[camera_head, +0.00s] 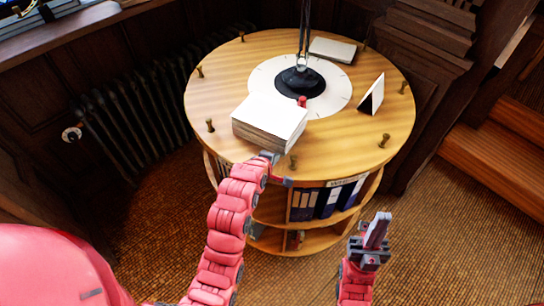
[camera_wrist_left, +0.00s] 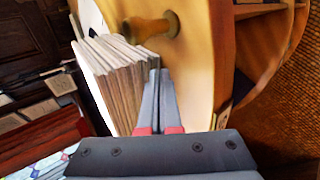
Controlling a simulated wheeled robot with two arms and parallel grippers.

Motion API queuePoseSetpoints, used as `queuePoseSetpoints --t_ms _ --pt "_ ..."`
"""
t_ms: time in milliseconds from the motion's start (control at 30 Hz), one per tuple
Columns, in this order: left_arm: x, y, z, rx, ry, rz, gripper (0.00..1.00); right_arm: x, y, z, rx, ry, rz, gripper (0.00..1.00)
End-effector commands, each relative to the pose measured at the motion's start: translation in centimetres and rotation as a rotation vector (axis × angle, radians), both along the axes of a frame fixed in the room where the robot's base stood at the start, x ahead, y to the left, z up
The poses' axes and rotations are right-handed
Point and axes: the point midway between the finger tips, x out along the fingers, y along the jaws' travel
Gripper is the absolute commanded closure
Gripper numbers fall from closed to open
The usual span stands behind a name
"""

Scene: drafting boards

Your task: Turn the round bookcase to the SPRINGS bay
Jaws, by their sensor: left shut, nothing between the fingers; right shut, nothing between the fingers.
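The round bookcase (camera_head: 215,95) has a light wooden top with several brass pegs around its rim and shelves below. A small label (camera_head: 345,182) sits under the rim at the front; its lettering is too small to read. My left gripper (camera_head: 268,157) is shut and empty at the front edge of the top, beside a thick paper stack (camera_head: 270,122). In the left wrist view its fingertips (camera_wrist_left: 160,78) are close to the stack and below a brass peg (camera_wrist_left: 150,27); I cannot tell whether they touch. My right gripper (camera_head: 376,232) is shut and empty, in front of the bookcase at the right.
A black lamp base (camera_head: 300,82) stands on a white dial (camera_head: 335,95) at the centre. A white tent card (camera_head: 371,95) and a book (camera_head: 332,50) are on top. Binders (camera_head: 328,200) fill a front shelf. A radiator (camera_head: 130,125) is left; wooden steps (camera_head: 505,160) are right.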

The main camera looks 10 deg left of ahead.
Motion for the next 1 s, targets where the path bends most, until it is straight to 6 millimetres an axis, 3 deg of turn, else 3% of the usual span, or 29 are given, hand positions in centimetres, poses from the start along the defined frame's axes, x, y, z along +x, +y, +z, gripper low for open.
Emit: queuePoseSetpoints --t_ms 167,633,1000 --pt "0.0 -0.2 0.0 0.0 0.0 0.002 1.0 0.0 0.0 0.0 0.0 0.0 0.0 1.0" --pt "-0.2 -5.4 0.0 0.0 -0.001 0.06 1.0 0.0 0.0 0.2 0.0 0.0 0.0 1.0" --pt "-0.2 -5.9 0.0 0.0 -0.001 0.07 1.0 0.0 0.0 0.2 0.0 0.0 0.0 1.0"
